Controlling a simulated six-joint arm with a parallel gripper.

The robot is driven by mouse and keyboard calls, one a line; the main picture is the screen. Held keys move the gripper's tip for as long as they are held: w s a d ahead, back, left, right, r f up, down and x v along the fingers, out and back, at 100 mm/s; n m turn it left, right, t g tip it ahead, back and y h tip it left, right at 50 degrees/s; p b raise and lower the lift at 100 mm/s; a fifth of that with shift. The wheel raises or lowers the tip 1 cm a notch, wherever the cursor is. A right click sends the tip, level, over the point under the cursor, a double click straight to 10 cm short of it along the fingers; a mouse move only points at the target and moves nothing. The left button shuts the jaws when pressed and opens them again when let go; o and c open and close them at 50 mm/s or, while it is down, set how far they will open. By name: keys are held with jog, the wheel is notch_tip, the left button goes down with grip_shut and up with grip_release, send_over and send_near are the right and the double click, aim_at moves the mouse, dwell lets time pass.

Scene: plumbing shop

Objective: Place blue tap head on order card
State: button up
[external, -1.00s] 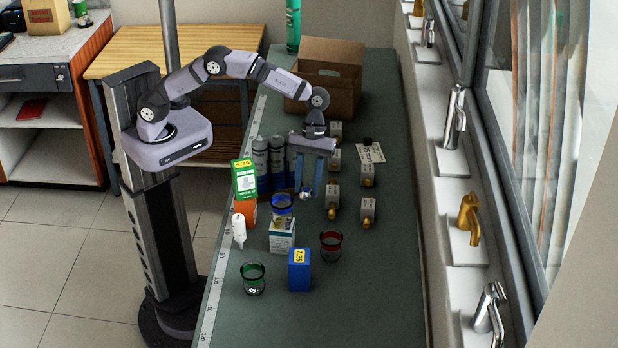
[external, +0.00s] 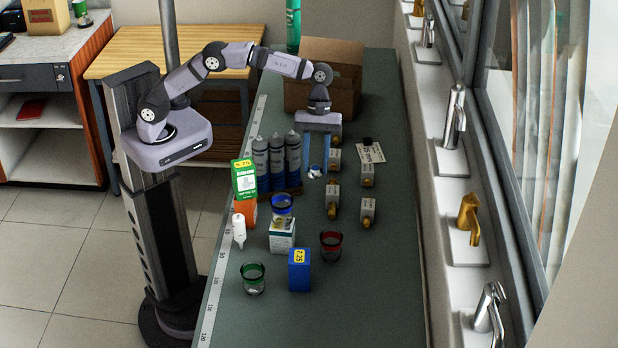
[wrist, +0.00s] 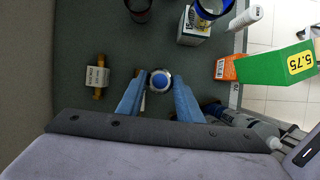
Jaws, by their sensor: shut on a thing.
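The blue tap head (wrist: 160,80) is round, with a blue top and a pale metal rim. My gripper (wrist: 160,85) is shut on it, a finger on either side in the wrist view. In the external view the tap head (external: 315,173) is a small pale shape between the fingertips of my gripper (external: 315,170), apparently above the bench. The order card (external: 371,154) is a white printed sheet lying on the bench, to the right of my gripper and farther back. It is not visible in the wrist view.
Several small valve boxes (external: 367,205) stand between my gripper and the right side. Grey cartridges (external: 276,155) stand left of it, a cardboard box (external: 335,90) behind. A small black object (external: 367,141) is at the card's back edge. Cups and cartons (external: 299,270) are nearer.

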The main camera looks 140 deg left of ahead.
jog(key=s+a+n+t+y, duration=0.25)
jog(key=a+n, duration=0.65)
jog(key=a, duration=0.7)
jog(key=n+g+y, duration=0.2)
jog(key=n+y, duration=0.2)
jog(key=n, duration=0.6)
send_over(365, 157)
jog(key=s+d, duration=0.1)
jog(key=shift+s+d+f+p, duration=0.1)
jog(key=shift+f+p, duration=1.45)
jog(key=shift+f, duration=5.9)
jog(key=shift+f, duration=0.1)
jog(key=o, duration=1)
jog(key=shift+o, duration=0.2)
jog(key=shift+r, duration=0.2)
